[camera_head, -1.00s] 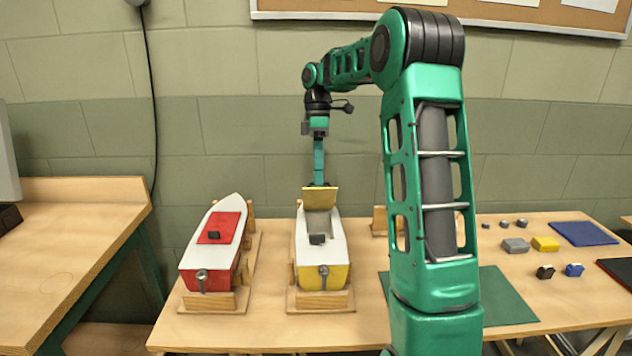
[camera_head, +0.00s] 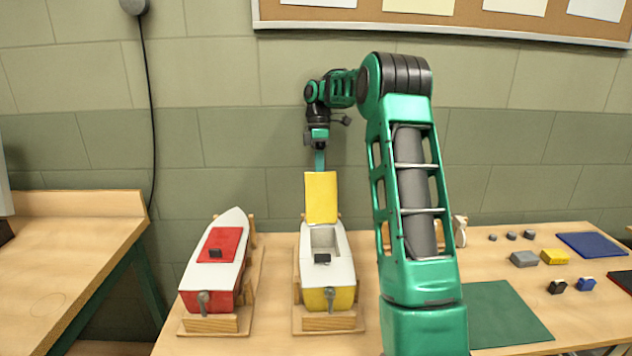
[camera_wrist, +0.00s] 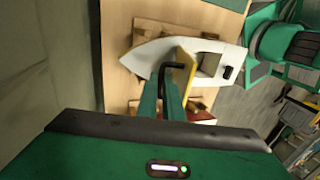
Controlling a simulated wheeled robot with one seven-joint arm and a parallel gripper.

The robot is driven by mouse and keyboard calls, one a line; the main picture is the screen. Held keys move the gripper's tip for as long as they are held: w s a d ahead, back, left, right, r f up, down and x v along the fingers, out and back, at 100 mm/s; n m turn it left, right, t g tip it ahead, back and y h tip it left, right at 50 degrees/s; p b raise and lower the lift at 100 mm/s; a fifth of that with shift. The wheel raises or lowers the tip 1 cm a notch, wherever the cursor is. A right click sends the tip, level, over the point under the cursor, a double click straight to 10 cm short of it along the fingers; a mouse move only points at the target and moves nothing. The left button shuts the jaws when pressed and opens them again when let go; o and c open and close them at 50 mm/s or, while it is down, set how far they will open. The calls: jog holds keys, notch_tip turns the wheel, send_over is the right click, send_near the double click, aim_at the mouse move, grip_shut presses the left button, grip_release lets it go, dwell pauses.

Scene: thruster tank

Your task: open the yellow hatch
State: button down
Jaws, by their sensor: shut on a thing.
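The yellow hatch (camera_head: 321,198) stands raised, nearly upright, on the deck of the white and yellow boat (camera_head: 339,270). The open compartment (camera_head: 323,240) shows in front of it. In the wrist view the hatch (camera_wrist: 186,70) is seen nearly edge-on, with a black handle (camera_wrist: 168,69) on its far face. My gripper (camera_wrist: 166,88) is shut on that handle. In the head view my gripper (camera_head: 319,161) comes down behind the hatch, and its fingertips are hidden by the panel.
A red boat (camera_head: 212,268) with its red hatch down stands to the left. Small blocks, a yellow block (camera_head: 553,257) among them, and a green mat (camera_head: 500,315) lie to the right. The wall (camera_head: 240,150) rises close behind the table.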

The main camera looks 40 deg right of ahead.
jog(key=shift+w+d+f, duration=0.15)
jog(key=shift+w, duration=0.15)
jog(key=shift+d, duration=0.15)
jog(key=c, duration=1.9)
grip_release()
jog(key=s+a+r, duration=0.1)
jog(key=a+r, duration=1)
jog(key=shift+s+a, duration=0.25)
jog(key=shift+s, duration=0.15)
jog(key=shift+s+a+f, duration=0.1)
